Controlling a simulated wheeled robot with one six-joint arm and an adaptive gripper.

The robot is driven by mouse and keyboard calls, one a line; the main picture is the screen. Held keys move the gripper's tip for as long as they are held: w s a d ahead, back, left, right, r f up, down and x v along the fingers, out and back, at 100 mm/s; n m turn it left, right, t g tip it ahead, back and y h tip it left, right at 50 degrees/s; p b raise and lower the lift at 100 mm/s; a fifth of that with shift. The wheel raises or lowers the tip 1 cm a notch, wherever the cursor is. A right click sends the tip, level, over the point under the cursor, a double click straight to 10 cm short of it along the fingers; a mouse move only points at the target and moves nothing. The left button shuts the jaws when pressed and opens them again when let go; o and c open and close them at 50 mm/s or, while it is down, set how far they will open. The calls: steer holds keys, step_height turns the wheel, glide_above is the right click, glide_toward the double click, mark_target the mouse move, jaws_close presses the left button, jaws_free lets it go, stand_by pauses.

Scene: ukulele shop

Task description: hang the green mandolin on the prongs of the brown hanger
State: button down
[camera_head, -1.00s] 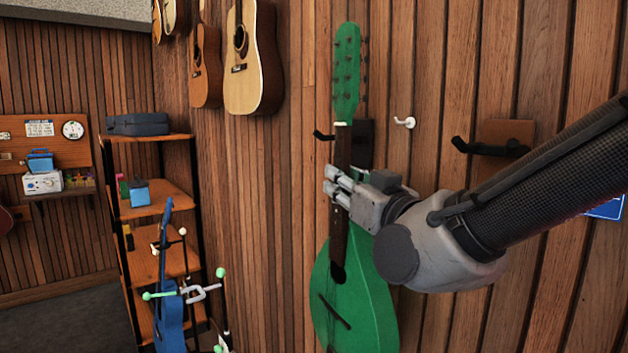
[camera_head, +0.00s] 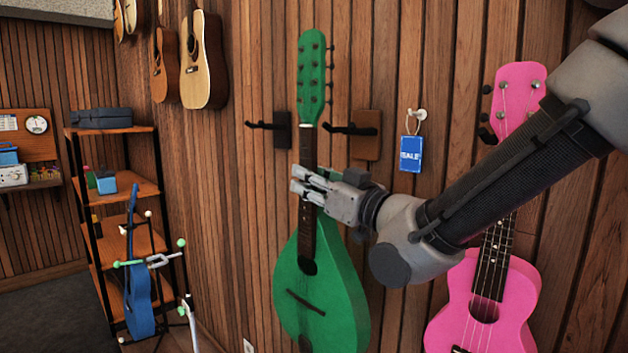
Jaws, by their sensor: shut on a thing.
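The green mandolin (camera_head: 322,292) hangs upright in my gripper (camera_head: 298,186), which is shut on its dark neck. Its headstock (camera_head: 311,75) points up and its body hangs below. The brown hanger (camera_head: 366,136) is on the wooden wall just right of the neck in the picture. Its black prongs (camera_head: 345,129) stick out to the left, at about the height of the upper neck, below the headstock. The mandolin appears in front of the wall, apart from the hanger plate; whether the neck touches the prongs I cannot tell.
A black hanger (camera_head: 283,130) is just left of the neck. A white hook (camera_head: 416,114) holds a blue sale tag (camera_head: 410,154). A pink ukulele (camera_head: 482,306) hangs at the right, partly behind my arm. A shelf (camera_head: 132,189) and a blue instrument (camera_head: 139,290) stand at the left.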

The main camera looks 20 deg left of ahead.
steer(key=shift+s+r, duration=0.1)
steer(key=shift+r, duration=0.15)
steer(key=shift+w+d+f, duration=0.1)
steer(key=shift+w+d, duration=0.2)
steer(key=shift+w, duration=0.45)
steer(key=shift+w+d+f, duration=0.1)
steer(key=shift+w+d, duration=0.15)
steer(key=shift+w, duration=0.5)
steer(key=shift+w+d+f, duration=0.1)
steer(key=shift+w+d, duration=0.2)
steer(key=shift+w, duration=0.45)
steer(key=shift+w+d, duration=0.2)
steer(key=shift+w, duration=0.2)
steer(key=shift+w+d, duration=0.35)
steer(key=shift+w, duration=0.45)
steer(key=shift+w+d, duration=0.3)
steer(key=shift+w, duration=0.5)
steer(key=shift+w+d, duration=0.35)
steer(key=shift+w, duration=0.45)
steer(key=shift+f, duration=0.85)
steer(key=c, duration=1.2)
jaws_free()
